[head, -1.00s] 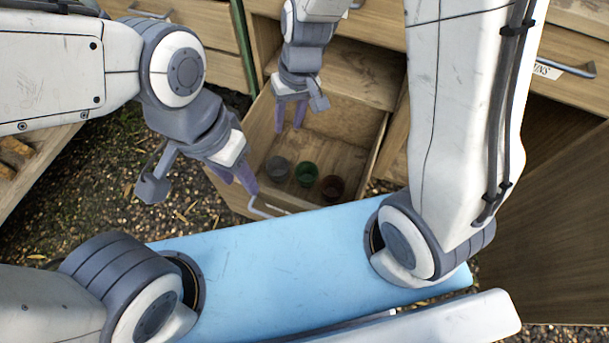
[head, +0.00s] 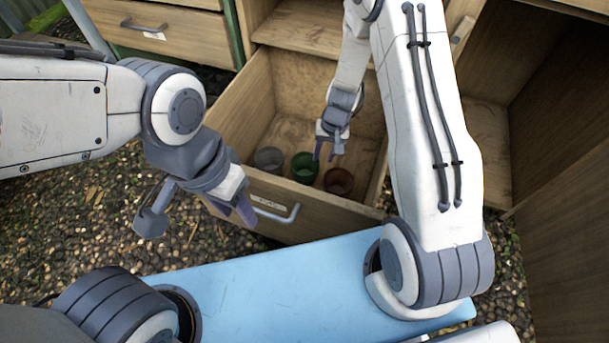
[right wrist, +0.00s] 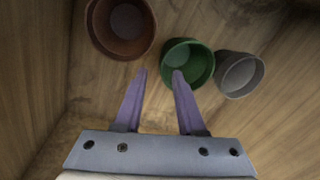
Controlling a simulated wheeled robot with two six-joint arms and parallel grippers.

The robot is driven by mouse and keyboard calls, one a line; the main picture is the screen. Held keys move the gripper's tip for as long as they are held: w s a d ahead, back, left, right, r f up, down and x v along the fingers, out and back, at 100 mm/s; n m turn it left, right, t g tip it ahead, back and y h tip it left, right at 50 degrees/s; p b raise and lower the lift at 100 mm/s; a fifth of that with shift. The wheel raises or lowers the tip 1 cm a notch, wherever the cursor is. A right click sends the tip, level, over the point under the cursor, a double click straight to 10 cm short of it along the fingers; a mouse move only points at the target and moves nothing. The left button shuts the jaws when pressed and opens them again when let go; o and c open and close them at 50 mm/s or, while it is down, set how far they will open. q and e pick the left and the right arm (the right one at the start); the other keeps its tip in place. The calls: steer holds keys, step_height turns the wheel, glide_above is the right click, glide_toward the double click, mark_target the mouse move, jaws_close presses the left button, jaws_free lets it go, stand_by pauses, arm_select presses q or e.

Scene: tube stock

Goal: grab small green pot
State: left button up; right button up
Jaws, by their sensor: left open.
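The small green pot (head: 304,170) stands in the open drawer (head: 340,212), between a grey pot (head: 268,160) and a reddish-brown pot (head: 338,181). In the right wrist view the green pot (right wrist: 187,62) lies just beyond the fingertips, with one finger overlapping its near rim. My right gripper (head: 328,154) is open and empty, in or over the drawer, close beside the green pot; whether it touches cannot be told. Its two purple fingers (right wrist: 161,73) stand apart. My left gripper (head: 232,210) is open and empty, just outside the drawer's front left corner.
The drawer has wooden walls and a metal handle (head: 276,213) on its labelled front. An open cabinet space (head: 490,150) is on the right. Gravel ground (head: 90,215) lies at the left.

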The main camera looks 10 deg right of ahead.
mark_target(317, 167)
steer(key=f+b, duration=0.2)
steer(key=f, duration=0.1)
steer(key=a+f+b, duration=0.1)
steer(key=f+b, duration=0.1)
steer(key=f, duration=0.1)
steer(key=w+f+b, duration=0.1)
steer(key=f+b, duration=0.1)
steer(key=f, duration=0.1)
steer(key=shift+a, duration=0.2)
steer(key=shift+r, duration=0.1)
jaws_close()
stand_by(1.0)
